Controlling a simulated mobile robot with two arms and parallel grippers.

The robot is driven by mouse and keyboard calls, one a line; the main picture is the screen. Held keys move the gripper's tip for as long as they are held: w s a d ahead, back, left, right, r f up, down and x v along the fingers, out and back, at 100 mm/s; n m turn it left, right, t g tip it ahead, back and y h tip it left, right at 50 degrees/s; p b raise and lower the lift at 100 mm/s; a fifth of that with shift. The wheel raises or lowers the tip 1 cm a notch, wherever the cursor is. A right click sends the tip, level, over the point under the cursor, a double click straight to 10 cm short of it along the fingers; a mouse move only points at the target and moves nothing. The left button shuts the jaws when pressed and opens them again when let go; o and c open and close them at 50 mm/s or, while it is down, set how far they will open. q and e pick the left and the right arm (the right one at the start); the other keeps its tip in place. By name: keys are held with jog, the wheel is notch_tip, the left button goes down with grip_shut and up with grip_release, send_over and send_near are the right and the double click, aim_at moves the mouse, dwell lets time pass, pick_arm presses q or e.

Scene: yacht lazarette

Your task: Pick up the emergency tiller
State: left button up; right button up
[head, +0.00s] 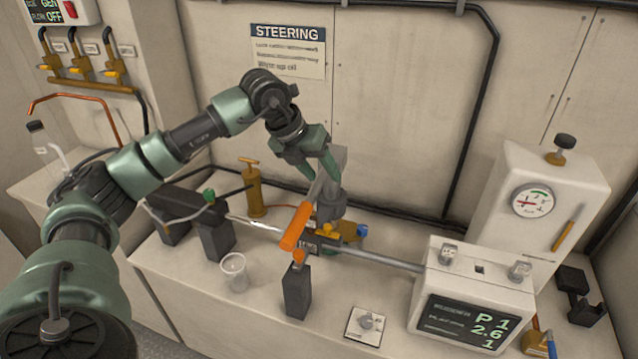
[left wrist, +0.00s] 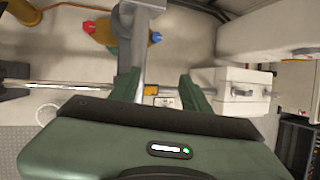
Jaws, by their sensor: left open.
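What looks like the emergency tiller is a grey bar with an orange grip (head: 297,228), above the middle of the bench in the head view. The grey bar (left wrist: 130,55) also runs down from the top of the left wrist view, towards the space between my fingers. My left gripper (head: 319,174) is open, pointing down at the grey bar from above. Its fingers (left wrist: 160,92) stand apart in the left wrist view; I cannot tell whether they touch the bar. The orange grip is mostly hidden there by the gripper body. My right gripper is not in view.
A steel rod (head: 380,259) crosses the bench to a white display box (head: 436,283). A dark upright block (head: 296,292), a clear cup (head: 234,272), a brass pump (head: 254,190) and a white gauge cabinet (head: 550,205) stand around. The front bench edge is mostly bare.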

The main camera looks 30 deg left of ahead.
aim_at(319, 178)
pick_arm(q)
jog(key=shift+n+y, duration=0.3)
jog(key=shift+y, duration=0.4)
jog(key=w+f+p, duration=0.1)
jog(key=w+a+f+p, duration=0.1)
jog(key=f, duration=0.1)
jog(key=w+a+f+p, duration=0.1)
jog(key=f, duration=0.1)
jog(key=shift+a+f+p, duration=0.2)
jog(key=shift+f+p, duration=0.05)
jog(key=shift+p, duration=0.05)
jog(key=shift+w+f, duration=0.15)
jog(key=shift+f, duration=0.1)
grip_shut()
jog(key=shift+r, duration=0.1)
dwell(0.3)
jog(key=shift+w+r, duration=0.1)
